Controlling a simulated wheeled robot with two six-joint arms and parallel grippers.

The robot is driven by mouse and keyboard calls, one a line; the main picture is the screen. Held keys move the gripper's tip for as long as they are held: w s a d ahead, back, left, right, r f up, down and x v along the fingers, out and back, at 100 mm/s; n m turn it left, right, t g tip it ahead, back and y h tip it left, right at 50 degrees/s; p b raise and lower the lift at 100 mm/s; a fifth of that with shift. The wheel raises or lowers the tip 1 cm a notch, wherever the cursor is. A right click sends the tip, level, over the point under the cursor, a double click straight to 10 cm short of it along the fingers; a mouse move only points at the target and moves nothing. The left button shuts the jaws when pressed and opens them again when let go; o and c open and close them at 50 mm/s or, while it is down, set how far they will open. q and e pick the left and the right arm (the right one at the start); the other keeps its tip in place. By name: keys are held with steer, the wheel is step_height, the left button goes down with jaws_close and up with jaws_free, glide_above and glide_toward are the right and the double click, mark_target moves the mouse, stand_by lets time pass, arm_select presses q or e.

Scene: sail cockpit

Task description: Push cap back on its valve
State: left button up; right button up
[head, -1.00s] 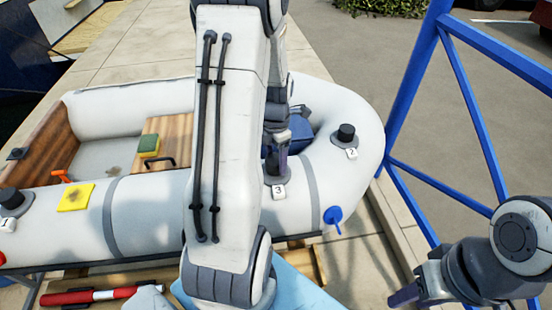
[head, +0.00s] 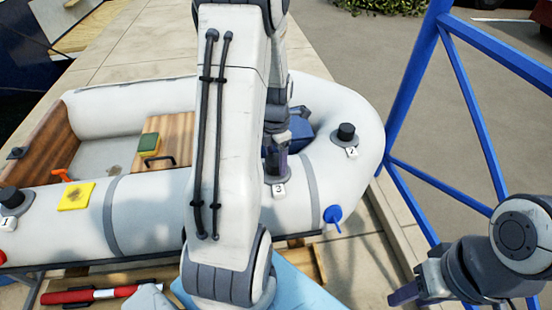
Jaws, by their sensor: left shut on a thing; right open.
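My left gripper (head: 276,163) points down at the valve labelled 3 on the near side of the grey inflatable dinghy (head: 155,222), just behind the label tag (head: 279,190). It is shut on a dark thing that looks like the cap, mostly hidden by the fingers. I cannot tell whether the cap is seated on the valve. Valve 2 (head: 346,132) at the bow and valve 1 (head: 11,198) at the left carry black caps. My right gripper (head: 404,294) is open and empty at the lower right, away from the boat.
A blue round fitting (head: 333,214) is on the tube right of valve 3. A yellow patch (head: 76,196) lies on the tube; a sponge (head: 149,145) is on the wooden seat. A blue frame (head: 415,75) stands at right. A red-and-white cylinder (head: 100,295) lies below.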

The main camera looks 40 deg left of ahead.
mark_target(276, 159)
arm_select(q)
steer(key=shift+f, duration=0.3)
steer(key=o, duration=1.1)
steer(key=shift+c, duration=0.2)
step_height(276, 159, up, 11)
steer(key=p, duration=1)
